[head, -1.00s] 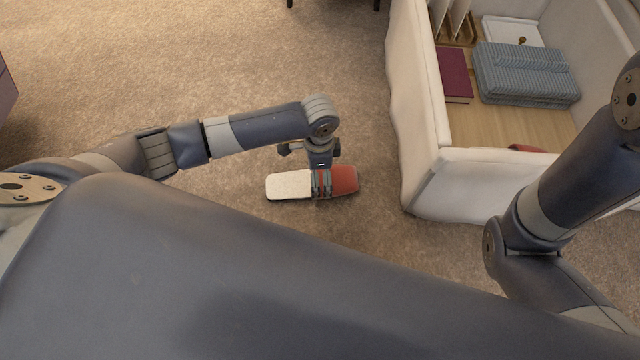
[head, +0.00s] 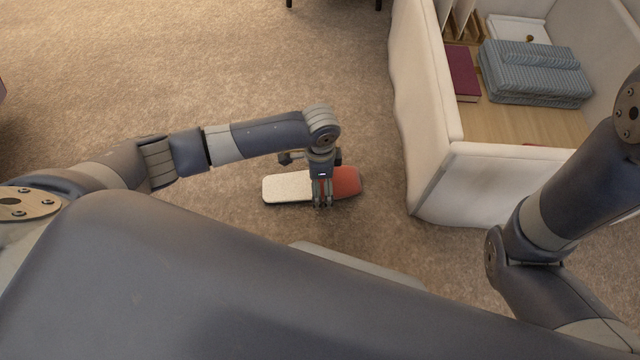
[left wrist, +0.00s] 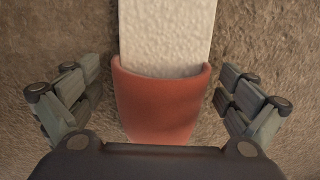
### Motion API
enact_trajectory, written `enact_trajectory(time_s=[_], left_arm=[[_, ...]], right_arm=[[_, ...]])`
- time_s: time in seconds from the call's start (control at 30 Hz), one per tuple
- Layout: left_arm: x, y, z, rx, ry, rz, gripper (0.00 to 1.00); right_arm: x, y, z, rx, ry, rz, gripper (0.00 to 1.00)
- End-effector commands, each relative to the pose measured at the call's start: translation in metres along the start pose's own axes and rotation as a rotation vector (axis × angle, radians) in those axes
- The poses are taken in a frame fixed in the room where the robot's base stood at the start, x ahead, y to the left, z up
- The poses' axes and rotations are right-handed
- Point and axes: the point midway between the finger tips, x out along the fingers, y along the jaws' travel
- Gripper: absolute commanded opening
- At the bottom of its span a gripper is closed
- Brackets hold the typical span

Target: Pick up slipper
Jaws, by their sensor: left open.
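The slipper (head: 288,188) lies flat on the carpet in the head view, with a pale fleecy sole at the left and a red toe cover at the right. My left gripper (head: 323,205) is over its middle, hiding part of it. In the left wrist view the red toe cover (left wrist: 163,103) sits between the open fingers of my left gripper (left wrist: 160,105), with carpet showing on both sides. The fingers do not touch it there. My right arm shows at the right of the head view, but its gripper is out of view.
A cream upholstered sofa-like piece (head: 480,190) stands to the right of the slipper. On its wooden surface lie a folded blue-grey blanket (head: 535,75), a maroon book (head: 462,72) and a white tray (head: 517,28). Carpet left of and beyond the slipper is clear.

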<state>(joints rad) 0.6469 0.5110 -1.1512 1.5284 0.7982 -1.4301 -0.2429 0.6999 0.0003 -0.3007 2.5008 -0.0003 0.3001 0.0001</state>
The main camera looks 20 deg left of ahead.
Motion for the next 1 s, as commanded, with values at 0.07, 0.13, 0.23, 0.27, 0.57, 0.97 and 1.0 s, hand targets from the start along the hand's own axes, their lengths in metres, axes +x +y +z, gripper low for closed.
enact_trajectory(time_s=[0.07, 0.13, 0.23, 0.27, 0.57, 0.97, 1.0], left_arm=[[0.000, 0.000, 0.000, 0.000, 0.000, 0.000, 0.87], [0.000, 0.000, 0.000, 0.000, 0.000, 0.000, 0.71], [0.000, 0.000, 0.000, 0.000, 0.000, 0.000, 0.51], [0.000, 0.000, 0.000, 0.000, 0.000, 0.000, 0.51], [-0.002, 0.000, 0.000, 0.000, -0.001, -0.001, 0.51], [-0.061, -0.001, 0.000, 0.000, 0.001, -0.001, 0.51], [-0.068, -0.001, 0.000, 0.000, 0.001, -0.001, 0.51]], right_arm=[[0.000, 0.000, 0.000, 0.000, 0.000, 0.000, 0.40], [0.000, 0.000, 0.000, 0.000, 0.000, 0.000, 0.40], [0.000, 0.000, 0.000, 0.000, 0.000, 0.000, 0.40], [0.000, 0.000, 0.000, 0.000, 0.000, 0.000, 0.40], [0.002, 0.001, 0.001, 0.000, 0.000, 0.000, 0.40], [0.049, 0.010, 0.018, -0.001, -0.001, 0.000, 0.40], [0.054, 0.011, 0.019, -0.001, -0.001, 0.000, 0.40]])
